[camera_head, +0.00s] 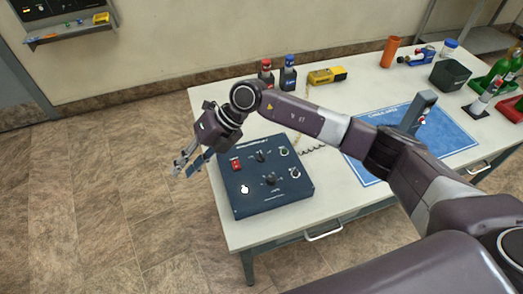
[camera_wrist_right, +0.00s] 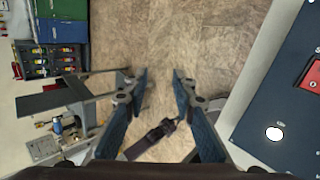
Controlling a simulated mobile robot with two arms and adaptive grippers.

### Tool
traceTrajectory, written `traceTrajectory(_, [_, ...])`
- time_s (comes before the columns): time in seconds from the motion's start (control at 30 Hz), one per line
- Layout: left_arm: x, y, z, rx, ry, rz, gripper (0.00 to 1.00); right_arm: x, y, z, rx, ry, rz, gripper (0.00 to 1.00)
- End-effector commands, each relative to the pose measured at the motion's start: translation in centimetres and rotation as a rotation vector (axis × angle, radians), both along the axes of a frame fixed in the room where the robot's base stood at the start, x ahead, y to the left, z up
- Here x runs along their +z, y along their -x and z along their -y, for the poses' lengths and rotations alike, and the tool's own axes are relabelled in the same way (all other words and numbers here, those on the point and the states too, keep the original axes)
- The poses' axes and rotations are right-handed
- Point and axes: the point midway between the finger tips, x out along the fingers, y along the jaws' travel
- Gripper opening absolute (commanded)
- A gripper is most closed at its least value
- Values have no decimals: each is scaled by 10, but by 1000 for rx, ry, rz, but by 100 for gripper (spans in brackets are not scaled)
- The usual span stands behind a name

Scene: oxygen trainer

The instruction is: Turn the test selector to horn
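The dark blue trainer panel (camera_head: 245,202) lies at the left end of the table. It carries an upper black knob (camera_head: 260,156) and a lower black knob (camera_head: 271,179); the labels are too small to tell which is the test selector. A red switch (camera_head: 236,164) and a white round button (camera_head: 244,188) sit on its left side. My right gripper (camera_head: 184,168) is open and empty, left of the panel and apart from it. In the right wrist view the gripper (camera_wrist_right: 160,80) has floor between its fingers, and the panel's edge (camera_wrist_right: 262,110) shows at right. My left gripper is not in view.
My right arm reaches over the table (camera_head: 222,100) behind the panel. A blue mat (camera_head: 455,140) lies to the right, with a yellow tool (camera_head: 327,76) and bottles (camera_head: 288,75) at the back. The floor left of the table is clear.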

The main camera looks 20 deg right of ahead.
Motion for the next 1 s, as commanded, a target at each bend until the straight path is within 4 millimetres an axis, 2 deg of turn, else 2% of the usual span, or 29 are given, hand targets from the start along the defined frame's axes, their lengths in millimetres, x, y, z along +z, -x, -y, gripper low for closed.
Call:
traceTrajectory(0.03, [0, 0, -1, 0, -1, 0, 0, -11, -17, 40, -6, 154, 10, 24])
traceTrajectory(0.1, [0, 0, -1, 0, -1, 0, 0, -21, -33, 91, -25, 342, 5, 24])
traceTrajectory(0.2, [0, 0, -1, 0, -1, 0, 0, -20, -49, 155, -68, 553, -8, 24])
traceTrajectory(0.3, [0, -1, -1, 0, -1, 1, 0, -14, -57, 196, -106, 685, -23, 24])
traceTrajectory(0.33, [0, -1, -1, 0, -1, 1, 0, -12, -59, 205, -114, 710, -25, 24])
traceTrajectory(0.47, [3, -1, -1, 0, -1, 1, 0, -14, -60, 222, -131, 763, -37, 24])
traceTrajectory(0.8, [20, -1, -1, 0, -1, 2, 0, -64, -59, 221, -130, 762, -38, 24])
traceTrajectory(1.0, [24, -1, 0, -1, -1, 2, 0, -84, -60, 221, -129, 760, -36, 24])
